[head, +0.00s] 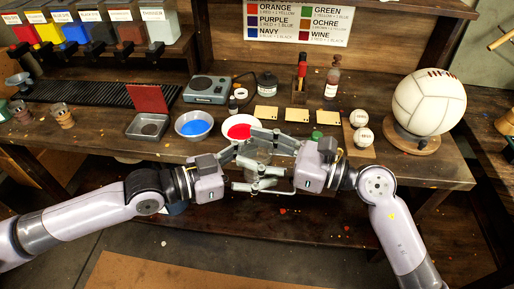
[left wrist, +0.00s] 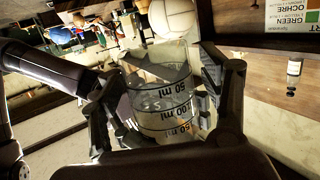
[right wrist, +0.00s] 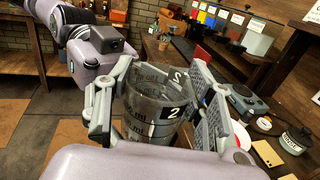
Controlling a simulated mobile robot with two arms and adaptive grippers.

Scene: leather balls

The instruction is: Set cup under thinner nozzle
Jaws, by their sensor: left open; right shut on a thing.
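A clear measuring cup with black ml marks shows in the left wrist view (left wrist: 160,105) and the right wrist view (right wrist: 155,112). My right gripper (head: 268,160) is shut on it, in front of the bench edge. My left gripper (head: 248,162) faces it from the other side, open, with its fingers around the cup. In the head view the fingers largely hide the cup. A row of coloured dispensers stands at the back left. The grey one at its right end (head: 160,27) seems to be the thinner; its label is hard to read and its nozzle is not clear.
A black slatted rack (head: 90,92) lies below the dispensers. A bowl of blue (head: 194,125), a bowl of red (head: 238,129), a metal tray (head: 148,126) and a scale (head: 207,89) stand on the bench. A white ball (head: 430,102) sits at right.

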